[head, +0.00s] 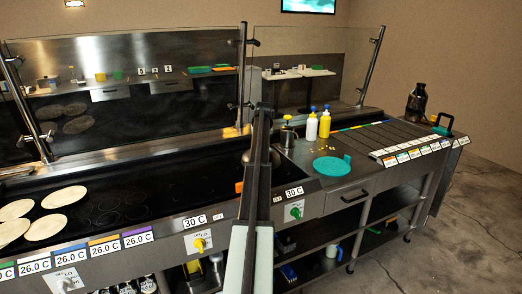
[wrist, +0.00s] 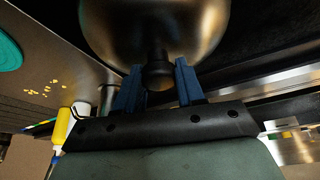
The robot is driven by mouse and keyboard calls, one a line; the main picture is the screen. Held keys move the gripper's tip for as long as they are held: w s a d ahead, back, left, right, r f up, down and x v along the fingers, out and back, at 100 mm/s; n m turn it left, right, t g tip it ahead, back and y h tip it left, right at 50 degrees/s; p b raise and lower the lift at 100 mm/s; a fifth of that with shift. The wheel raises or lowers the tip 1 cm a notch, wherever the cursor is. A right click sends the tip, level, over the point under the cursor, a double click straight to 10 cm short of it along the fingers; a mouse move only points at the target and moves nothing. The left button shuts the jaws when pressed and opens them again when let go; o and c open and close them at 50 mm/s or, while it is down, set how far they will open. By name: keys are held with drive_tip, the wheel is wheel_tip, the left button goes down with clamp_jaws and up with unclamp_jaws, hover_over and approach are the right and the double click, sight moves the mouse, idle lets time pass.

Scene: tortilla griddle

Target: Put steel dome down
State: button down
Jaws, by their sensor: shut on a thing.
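The steel dome (wrist: 155,25) fills the top of the wrist view, with its dark knob (wrist: 158,75) toward me. My gripper (wrist: 159,82) has its two blue fingers on either side of the knob, shut on it. In the head view my arm hides the gripper and most of the dome. I cannot tell whether the dome touches the griddle.
Several tortillas (head: 57,197) lie at the griddle's left. On the counter to the right are a teal round board (head: 331,166), a yellow bottle (head: 312,127) and a white bottle (head: 325,123). An orange item (head: 239,187) is beside my arm. The griddle's middle is clear.

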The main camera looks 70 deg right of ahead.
drive_tip(key=shift+f, duration=1.45)
drive_tip(key=c, duration=0.7)
unclamp_jaws()
drive_tip(key=shift+f, duration=0.15)
drive_tip(key=v, duration=1.2)
